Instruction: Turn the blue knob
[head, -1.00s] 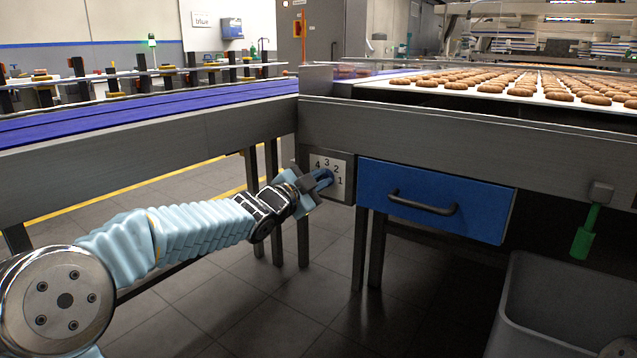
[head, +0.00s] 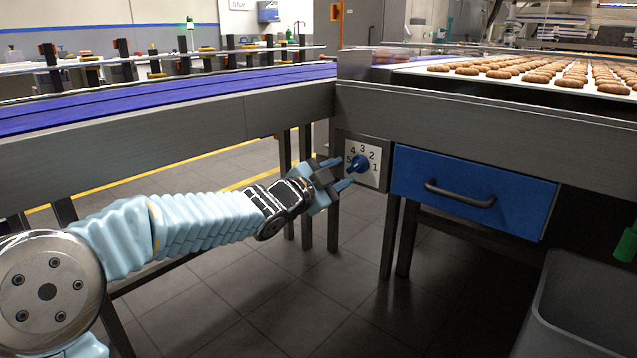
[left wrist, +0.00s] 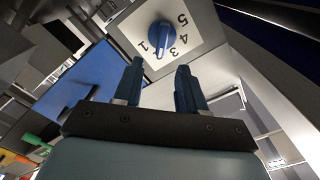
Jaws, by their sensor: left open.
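The blue knob (head: 360,163) sits on a pale dial plate (head: 377,181) numbered 1 to 5, on the frame below the conveyor corner. It also shows in the left wrist view (left wrist: 162,36), its ridge pointing between the 1 and the 3; the 2 is hard to make out there. My left gripper (head: 341,173) is open and empty, just left of the knob and apart from it. In the left wrist view its two dark blue fingers (left wrist: 160,66) stand short of the knob, with a gap between them. My right gripper is not in view.
A blue drawer (head: 472,192) with a dark handle is right of the dial. A grey bin (head: 590,300) stands lower right, with a green-handled thing (head: 625,243) above it. Biscuits (head: 535,74) lie on the belt behind. The floor below the dial is clear.

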